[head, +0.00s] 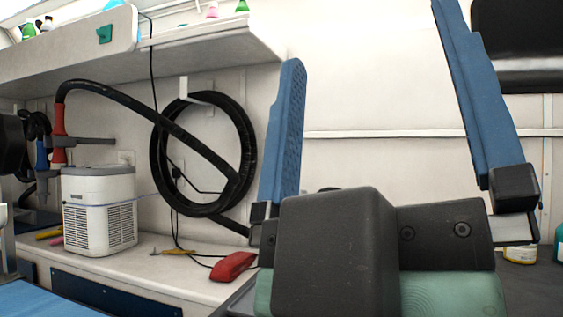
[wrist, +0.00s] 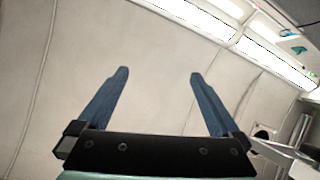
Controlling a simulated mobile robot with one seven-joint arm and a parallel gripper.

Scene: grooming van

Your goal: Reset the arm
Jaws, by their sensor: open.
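My gripper (head: 368,95) fills the right half of the head view. Its two blue fingers point upward and stand wide apart, with nothing between them. In the wrist view my gripper (wrist: 158,92) is also open and empty, with the pale wall and ceiling behind it. My gripper appears raised in front of the wall and touches nothing that I can see.
A white dryer unit (head: 99,212) and a red pouch (head: 233,267) sit on the counter (head: 165,277) at left. A coiled black hose (head: 156,160) hangs on the wall. An overhead shelf (head: 70,52) holds bottles. A yellow-labelled jar (head: 520,254) stands at right.

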